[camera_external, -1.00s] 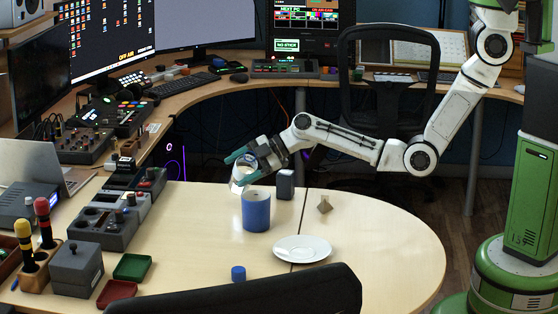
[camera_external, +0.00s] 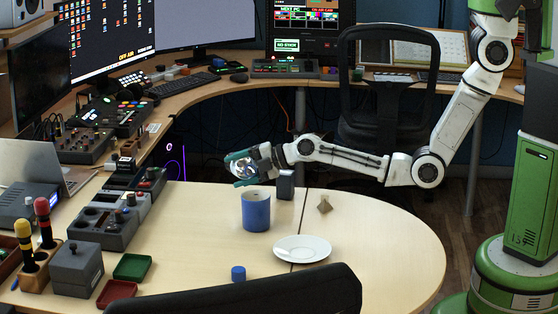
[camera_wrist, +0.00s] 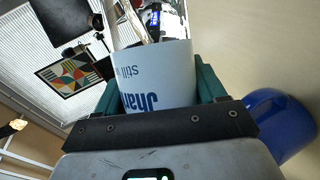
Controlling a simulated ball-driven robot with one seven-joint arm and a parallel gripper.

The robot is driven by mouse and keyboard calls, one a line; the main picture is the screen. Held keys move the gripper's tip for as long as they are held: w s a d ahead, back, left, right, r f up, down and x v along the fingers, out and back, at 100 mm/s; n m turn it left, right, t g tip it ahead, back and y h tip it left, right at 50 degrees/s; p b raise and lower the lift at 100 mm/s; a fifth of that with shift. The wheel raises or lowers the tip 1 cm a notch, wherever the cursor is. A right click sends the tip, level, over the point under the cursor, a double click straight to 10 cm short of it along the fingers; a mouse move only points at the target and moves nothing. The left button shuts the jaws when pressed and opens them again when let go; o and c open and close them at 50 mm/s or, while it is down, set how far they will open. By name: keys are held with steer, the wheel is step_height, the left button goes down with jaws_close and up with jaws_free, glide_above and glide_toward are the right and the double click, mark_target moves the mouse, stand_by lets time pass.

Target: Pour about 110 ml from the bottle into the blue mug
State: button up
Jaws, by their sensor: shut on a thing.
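My gripper (camera_external: 239,170) is shut on the clear bottle (camera_external: 243,168), up and behind the blue mug (camera_external: 256,212) in the external view. The bottle is strongly tilted there and looks nearly end-on. In the wrist view the bottle's white label with blue letters (camera_wrist: 158,78) sits between my teal fingers (camera_wrist: 158,95). The blue mug stands upright on the table; part of it shows at the right of the wrist view (camera_wrist: 283,120). No stream of liquid is visible. The bottle's mouth and level cannot be made out.
A white saucer (camera_external: 302,249), a blue cap-like cylinder (camera_external: 238,273), a dark grey block (camera_external: 285,185) and a small tan piece (camera_external: 324,205) are on the table (camera_external: 380,250). Control boxes (camera_external: 104,222) and small trays (camera_external: 132,267) stand at the left. The table's right side is clear.

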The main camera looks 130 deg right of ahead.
steer(key=shift+w+a+r+n+h, duration=0.1)
steer(key=shift+a+r+n+h, duration=0.1)
steer(key=shift+r+n+h, duration=0.15)
steer(key=shift+b, duration=0.4)
steer(key=shift+n+b, duration=0.35)
steer(key=shift+b, duration=0.5)
steer(key=shift+d+h, duration=0.2)
steer(key=shift+h, duration=0.15)
steer(key=shift+d+b, duration=0.3)
steer(key=shift+d, duration=0.15)
steer(key=shift+r+n+b, duration=0.3)
steer(key=shift+n+b, duration=0.05)
steer(key=shift+n, duration=0.15)
stand_by(1.0)
